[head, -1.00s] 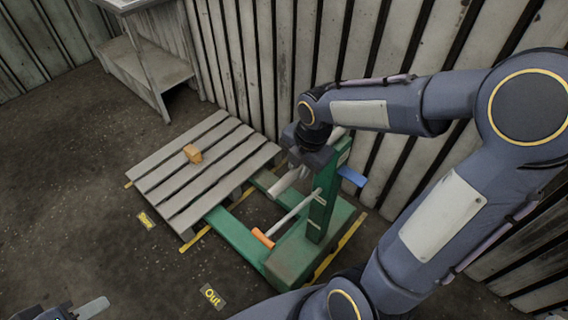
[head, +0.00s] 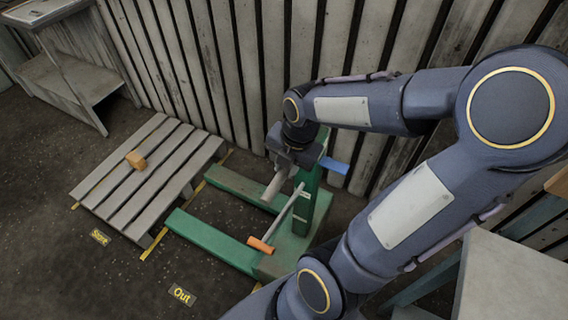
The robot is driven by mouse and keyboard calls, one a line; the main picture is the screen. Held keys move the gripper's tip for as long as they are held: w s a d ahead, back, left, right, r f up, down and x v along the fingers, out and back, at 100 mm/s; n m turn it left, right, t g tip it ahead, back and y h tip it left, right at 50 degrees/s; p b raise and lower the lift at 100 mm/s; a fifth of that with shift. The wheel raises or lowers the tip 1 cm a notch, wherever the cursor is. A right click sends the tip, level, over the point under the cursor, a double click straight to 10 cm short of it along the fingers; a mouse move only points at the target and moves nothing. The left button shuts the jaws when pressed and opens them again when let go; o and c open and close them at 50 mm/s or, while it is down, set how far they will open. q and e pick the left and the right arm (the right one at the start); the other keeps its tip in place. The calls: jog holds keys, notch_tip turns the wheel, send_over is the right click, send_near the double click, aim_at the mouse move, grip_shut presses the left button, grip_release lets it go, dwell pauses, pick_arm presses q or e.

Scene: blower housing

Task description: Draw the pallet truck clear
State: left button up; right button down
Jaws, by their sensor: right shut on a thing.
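The green pallet truck (head: 300,232) stands right of the middle in the head view. Its two green forks (head: 213,242) point left, and their tips show just right of the slatted pallet (head: 150,190), with a narrow gap of floor. A grey lever with an orange grip (head: 261,245) slants down from its mast, and a blue tab (head: 334,165) sticks out behind. My left gripper is out of view.
An orange-brown block (head: 135,160) lies on the pallet. Floor signs read "Store" (head: 100,237) and "Out" (head: 182,295), beside yellow floor lines. A plank wall (head: 220,70) runs behind. A bench (head: 65,75) stands at back left, a grey table (head: 515,280) at lower right.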

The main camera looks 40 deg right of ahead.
jog(key=c, duration=1.2)
grip_release()
jog(key=shift+c, duration=0.2)
jog(key=shift+r, duration=0.1)
notch_tip(320, 180, up, 8)
jog(key=s, duration=0.1)
jog(key=shift+s+d+f, duration=0.2)
jog(key=shift+d+f, duration=0.05)
